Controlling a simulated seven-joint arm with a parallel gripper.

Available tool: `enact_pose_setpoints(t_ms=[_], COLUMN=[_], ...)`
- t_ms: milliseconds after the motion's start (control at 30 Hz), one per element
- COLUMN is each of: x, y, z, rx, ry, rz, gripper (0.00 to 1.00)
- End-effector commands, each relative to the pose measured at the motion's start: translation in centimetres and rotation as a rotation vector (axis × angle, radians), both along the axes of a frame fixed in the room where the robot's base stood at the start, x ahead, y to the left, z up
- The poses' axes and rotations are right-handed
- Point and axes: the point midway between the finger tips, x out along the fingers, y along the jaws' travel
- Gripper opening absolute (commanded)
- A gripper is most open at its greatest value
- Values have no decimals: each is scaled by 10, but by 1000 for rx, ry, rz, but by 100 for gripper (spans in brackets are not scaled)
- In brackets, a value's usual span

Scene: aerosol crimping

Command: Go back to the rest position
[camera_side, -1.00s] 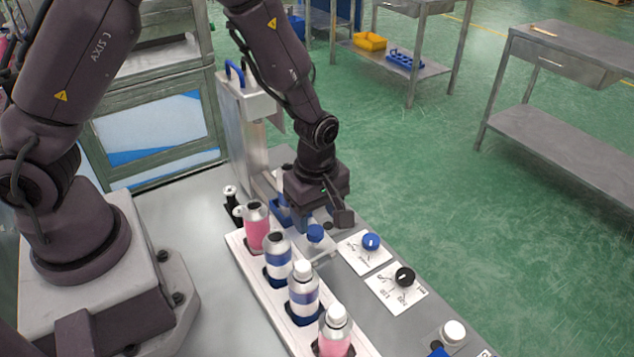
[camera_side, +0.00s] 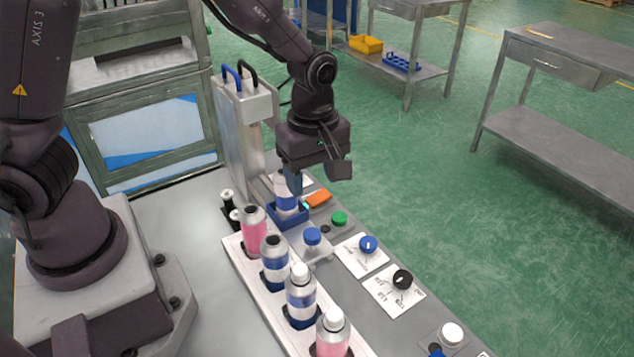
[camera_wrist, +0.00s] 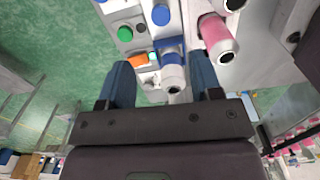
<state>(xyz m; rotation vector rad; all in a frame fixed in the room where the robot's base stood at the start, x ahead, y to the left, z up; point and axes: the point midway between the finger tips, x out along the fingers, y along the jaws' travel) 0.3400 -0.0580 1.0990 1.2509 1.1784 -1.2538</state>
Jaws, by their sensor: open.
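My gripper (camera_side: 316,178) is open and empty, raised above the far end of the bench in the side view. In the wrist view its two blue fingers (camera_wrist: 158,88) are spread apart, with a can with a blue band (camera_wrist: 173,78) seen between them, lower down. In the side view that can (camera_side: 283,188) stands upright in a blue holder (camera_side: 291,219) at the crimping machine (camera_side: 246,105). I cannot tell from the pictures whether the fingers touch anything, but they appear clear of the can.
A white rack (camera_side: 246,266) holds several pink and blue-banded cans. Blue (camera_side: 368,243) and black (camera_side: 402,279) knobs stand on dial plates to its right. A green button (camera_side: 339,218) and an orange piece (camera_side: 318,198) are near the holder. Air above the rack is free.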

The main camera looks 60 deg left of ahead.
Motion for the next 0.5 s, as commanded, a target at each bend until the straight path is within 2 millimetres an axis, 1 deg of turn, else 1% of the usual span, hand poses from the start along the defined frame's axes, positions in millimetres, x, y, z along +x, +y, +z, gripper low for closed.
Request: enact_pose_setpoints(t_ms=[67,167,233,267,367,400,500], x=[-3,-16,-26,-30,-46,-53,-70], y=[1,0,-2,-2,0,2,8], z=[-1,-3,5,10,33,44,71], rx=[3,3,-14,-25,-55,-61,-56], ry=[13,52,60,56,21,0,-69], rz=[-101,-304,-475,-547,-796,-898,-1128], gripper=[59,59,59,59,59,59,59])
